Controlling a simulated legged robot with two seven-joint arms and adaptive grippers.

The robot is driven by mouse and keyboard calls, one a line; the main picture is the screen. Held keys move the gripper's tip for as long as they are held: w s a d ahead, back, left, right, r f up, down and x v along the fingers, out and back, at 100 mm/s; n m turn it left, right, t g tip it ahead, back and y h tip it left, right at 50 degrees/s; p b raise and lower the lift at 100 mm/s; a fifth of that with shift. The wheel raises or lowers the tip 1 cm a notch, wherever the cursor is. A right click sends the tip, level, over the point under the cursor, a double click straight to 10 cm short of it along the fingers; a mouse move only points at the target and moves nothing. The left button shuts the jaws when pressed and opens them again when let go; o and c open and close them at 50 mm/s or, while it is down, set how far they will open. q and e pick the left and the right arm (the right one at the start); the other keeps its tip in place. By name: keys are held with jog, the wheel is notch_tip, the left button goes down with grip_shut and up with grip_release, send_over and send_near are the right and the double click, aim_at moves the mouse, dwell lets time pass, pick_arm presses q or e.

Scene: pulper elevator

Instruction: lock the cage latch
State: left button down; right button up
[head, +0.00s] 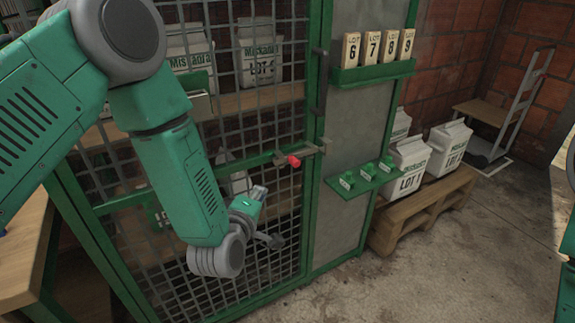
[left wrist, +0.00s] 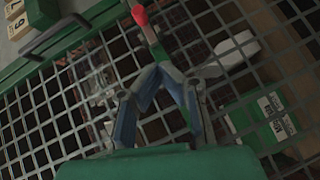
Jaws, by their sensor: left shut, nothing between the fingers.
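The cage latch (head: 310,150) is a metal bolt with a red knob (head: 293,161) on the right edge of the green-framed mesh door (head: 150,190). The red knob also shows at the top of the left wrist view (left wrist: 139,15). My left gripper (head: 272,240) is below the knob, in front of the mesh, and apart from it. In the left wrist view its fingers (left wrist: 160,72) come together, shut and empty. Whether the bolt sits in its keeper is too small to tell. My right gripper is out of view.
Behind the mesh, white sacks (head: 258,55) stand on a wooden shelf (head: 240,100). Right of the door, a green rack (head: 372,72) holds lot blocks and a small green shelf (head: 360,182) juts out. Sacks (head: 446,150) sit on a pallet (head: 425,205).

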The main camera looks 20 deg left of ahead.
pick_arm(q)
jog(key=shift+w+r+n+t, duration=0.3)
jog(key=shift+w+r+n, duration=0.1)
jog(key=shift+r, duration=0.35)
jog(key=b, duration=0.2)
send_near(288, 161)
jog(key=w+a, duration=0.2)
jog(key=w, duration=0.1)
jog(key=w+d, duration=0.1)
jog(key=w+d+f, duration=0.1)
jog(key=shift+w+d, duration=0.1)
jog(key=shift+w, duration=0.2)
jog(key=shift+w+d, duration=0.25)
jog(key=shift+d, duration=0.1)
